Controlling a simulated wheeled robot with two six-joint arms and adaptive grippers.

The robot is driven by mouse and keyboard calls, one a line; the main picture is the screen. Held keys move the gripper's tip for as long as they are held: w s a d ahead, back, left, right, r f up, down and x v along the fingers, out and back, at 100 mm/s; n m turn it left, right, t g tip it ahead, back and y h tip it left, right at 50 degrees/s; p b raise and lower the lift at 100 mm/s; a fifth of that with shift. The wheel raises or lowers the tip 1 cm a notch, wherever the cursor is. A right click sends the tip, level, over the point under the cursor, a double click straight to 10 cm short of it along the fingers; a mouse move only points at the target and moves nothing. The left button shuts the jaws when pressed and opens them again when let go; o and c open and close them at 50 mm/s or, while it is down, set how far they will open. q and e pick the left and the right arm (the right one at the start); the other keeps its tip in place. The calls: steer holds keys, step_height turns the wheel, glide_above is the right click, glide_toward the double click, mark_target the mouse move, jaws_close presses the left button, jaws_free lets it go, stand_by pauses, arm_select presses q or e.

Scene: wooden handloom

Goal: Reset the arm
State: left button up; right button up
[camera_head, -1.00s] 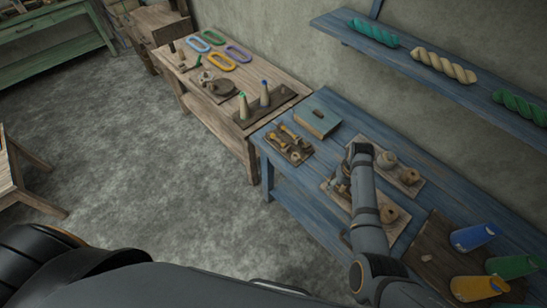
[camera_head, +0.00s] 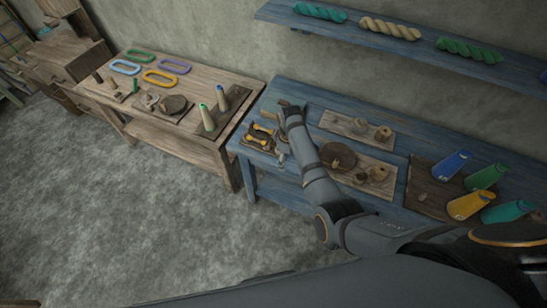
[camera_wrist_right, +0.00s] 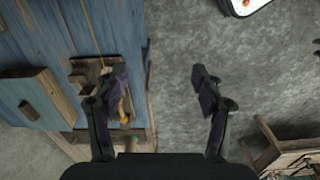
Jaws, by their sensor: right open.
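My right arm reaches from the lower right over the blue table (camera_head: 400,205) in the head view. Its gripper hangs near the table's front left edge, beside a small wooden tray with yellow-handled tools (camera_head: 262,136), and is partly hidden by the wrist. In the right wrist view my right gripper (camera_wrist_right: 160,100) is open, with its fingers wide apart and nothing between them. The left finger overlaps the tray with a yellow-handled tool (camera_wrist_right: 125,118), and the right finger is over the grey floor. My left gripper is not in view.
A brown table (camera_head: 200,80) stands left with colored loops and two cones. A wall shelf (camera_head: 375,32) holds twisted skeins. Floor at left is clear.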

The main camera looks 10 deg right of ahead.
steer(key=shift+a, duration=0.15)
steer(key=shift+d, duration=0.2)
steer(key=shift+a, duration=0.15)
steer(key=s+d+f+m+b, duration=0.25)
steer(key=s+f, duration=0.35)
steer(key=f, duration=0.5)
steer(key=s+d+f+m+b, duration=0.1)
steer(key=s+d+f+b, duration=0.15)
steer(key=s+f, duration=0.55)
steer(key=s+d+f+m+b, duration=0.1)
steer(key=s+f+m+b, duration=0.3)
steer(key=f, duration=0.9)
steer(key=s+d+f+b, duration=0.1)
steer(key=s+f, duration=0.3)
steer(key=s, duration=0.4)
steer(key=s+d+f+m+b, duration=0.1)
steer(key=s+d+f, duration=0.2)
steer(key=s, duration=0.6)
steer(key=s+d+f+m+t+b, duration=0.1)
steer(key=s+d+f+b, duration=0.1)
steer(key=s+f, duration=0.4)
steer(key=shift+s+d+f+h, duration=0.2)
steer(key=shift+s+d+h, duration=0.3)
steer(key=shift+s, duration=0.75)
